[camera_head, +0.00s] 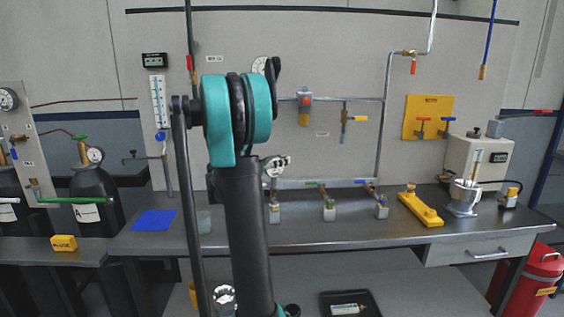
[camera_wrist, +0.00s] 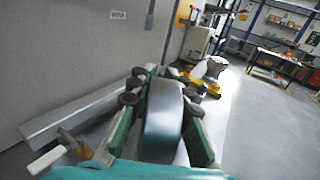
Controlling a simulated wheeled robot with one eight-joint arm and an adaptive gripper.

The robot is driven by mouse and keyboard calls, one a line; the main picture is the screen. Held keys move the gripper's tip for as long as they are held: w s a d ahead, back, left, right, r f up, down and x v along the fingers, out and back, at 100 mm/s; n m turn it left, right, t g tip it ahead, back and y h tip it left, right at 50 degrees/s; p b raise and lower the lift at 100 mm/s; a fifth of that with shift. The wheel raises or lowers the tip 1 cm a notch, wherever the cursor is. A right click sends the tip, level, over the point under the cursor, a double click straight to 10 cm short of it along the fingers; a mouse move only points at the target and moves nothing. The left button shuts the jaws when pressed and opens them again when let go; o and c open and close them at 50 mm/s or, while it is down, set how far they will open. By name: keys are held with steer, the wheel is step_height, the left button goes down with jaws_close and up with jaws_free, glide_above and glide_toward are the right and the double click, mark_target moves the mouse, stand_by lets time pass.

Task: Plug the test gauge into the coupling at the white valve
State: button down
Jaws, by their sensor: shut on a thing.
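My gripper (camera_head: 279,163) is above the left end of the bench manifold, partly behind my arm in the head view. In the wrist view my gripper (camera_wrist: 162,88) is shut on a rounded grey body (camera_wrist: 163,125), which I take to be the test gauge. Its dial and plug end cannot be made out there. A brass valve with a white lever (camera_wrist: 46,160) shows at the lower left of the wrist view, beside the gripper. In the head view, the manifold's left outlet block (camera_head: 274,212) is just below the gripper. I cannot see the coupling clearly or any contact.
The manifold's green-handled valve (camera_head: 317,184) and blue-handled valve (camera_head: 362,183) stand to the right. A yellow tool (camera_head: 421,209) and metal jug (camera_head: 465,196) are farther right on the bench (camera_head: 300,238). A blue mat (camera_head: 154,220) lies left. The front bench strip is mostly clear.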

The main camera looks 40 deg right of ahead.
mark_target(282, 170)
steer(key=shift+f, duration=1.7)
stand_by(0.3)
steer(key=c, duration=1.3)
jaws_free()
steer(key=a, duration=1.2)
steer(key=shift+w, duration=0.15)
